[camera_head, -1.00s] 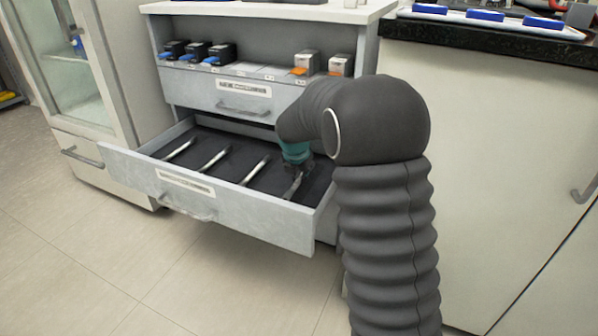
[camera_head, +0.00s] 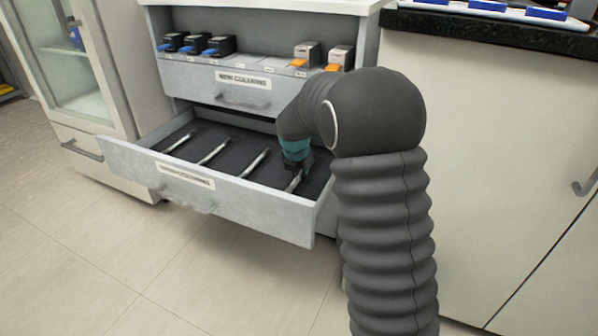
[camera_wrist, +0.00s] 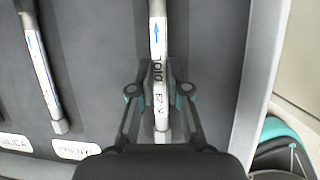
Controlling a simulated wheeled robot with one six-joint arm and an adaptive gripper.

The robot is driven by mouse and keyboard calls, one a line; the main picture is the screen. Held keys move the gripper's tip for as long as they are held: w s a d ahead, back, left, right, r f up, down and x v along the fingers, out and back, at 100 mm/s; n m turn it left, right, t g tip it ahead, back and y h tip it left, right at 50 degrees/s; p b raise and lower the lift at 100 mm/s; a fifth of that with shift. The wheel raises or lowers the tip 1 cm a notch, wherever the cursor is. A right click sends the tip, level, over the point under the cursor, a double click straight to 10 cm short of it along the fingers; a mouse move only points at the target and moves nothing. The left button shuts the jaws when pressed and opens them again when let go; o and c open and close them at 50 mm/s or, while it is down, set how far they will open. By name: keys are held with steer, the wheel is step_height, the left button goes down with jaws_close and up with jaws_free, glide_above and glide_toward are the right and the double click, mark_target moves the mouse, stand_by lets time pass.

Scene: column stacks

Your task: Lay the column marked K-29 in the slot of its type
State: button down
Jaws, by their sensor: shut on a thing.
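My gripper (camera_wrist: 158,93) is shut on a white column (camera_wrist: 157,35) with a blue arrow. Its printing appears upside down in the wrist view and seems to read DIOL and K-29. The column runs lengthwise between the fingers, and its near end shows just past them. In the head view my gripper (camera_head: 299,172) is low over the right end of the open drawer (camera_head: 240,208), with the held column (camera_head: 293,184) under it. I cannot tell whether the column touches the drawer floor. Any slot label below it is hidden by my gripper.
Several other columns, one of them here (camera_head: 213,152), lie apart on the drawer's dark floor to the left. Slot labels seem to read SILICA (camera_wrist: 14,143) and PHENYL (camera_wrist: 75,149). The drawer's right wall (camera_wrist: 258,75) is close beside the held column. Boxes (camera_head: 220,47) stand on the shelf above.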

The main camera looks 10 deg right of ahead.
steer(key=shift+f, duration=0.25)
steer(key=c, duration=1.1)
jaws_free()
steer(key=shift+o, duration=0.2)
